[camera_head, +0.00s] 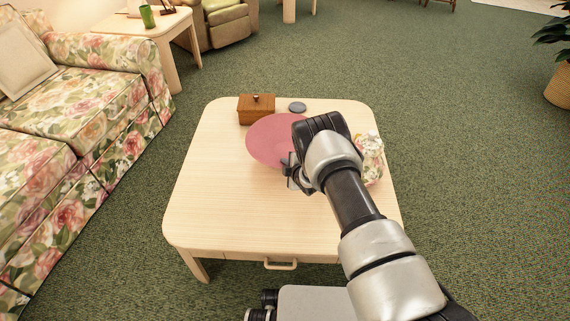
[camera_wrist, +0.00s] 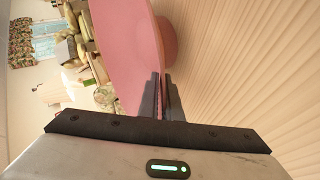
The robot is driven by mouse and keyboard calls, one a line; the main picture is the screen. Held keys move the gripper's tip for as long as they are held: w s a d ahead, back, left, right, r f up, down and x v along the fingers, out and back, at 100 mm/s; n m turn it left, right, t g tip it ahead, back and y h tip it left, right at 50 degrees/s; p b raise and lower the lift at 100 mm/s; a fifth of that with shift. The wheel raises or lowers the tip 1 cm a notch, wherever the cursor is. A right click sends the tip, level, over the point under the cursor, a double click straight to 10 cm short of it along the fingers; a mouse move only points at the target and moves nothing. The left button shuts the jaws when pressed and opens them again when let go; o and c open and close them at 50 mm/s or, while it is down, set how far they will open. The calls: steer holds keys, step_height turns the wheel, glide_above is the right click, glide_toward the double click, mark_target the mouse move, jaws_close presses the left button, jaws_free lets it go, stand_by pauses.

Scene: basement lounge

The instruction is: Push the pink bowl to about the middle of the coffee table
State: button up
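The pink bowl (camera_head: 268,140) stands upright on the pale wooden coffee table (camera_head: 225,210), in the back half and near the middle from side to side. My gripper (camera_head: 290,172) is low over the table at the bowl's near right side, and my wrist covers the bowl's right edge. In the wrist view the bowl (camera_wrist: 128,45) rises just beyond my gripper (camera_wrist: 160,90). The two fingers are close together, with their tips at the bowl's side.
A brown wooden box (camera_head: 256,109) stands close behind the bowl, with a grey disc (camera_head: 297,107) to its right. A floral-patterned object (camera_head: 371,158), partly hidden by my arm, stands at the table's right edge. The table's front and left are clear. A floral sofa (camera_head: 90,130) is left.

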steer(key=o, duration=0.4)
steer(key=shift+r, duration=0.1)
steer(key=p+v, duration=0.5)
steer(key=v, duration=1.2)
steer(key=shift+s+d, duration=0.1)
steer(key=shift+s, duration=0.05)
steer(key=shift+r, duration=0.1)
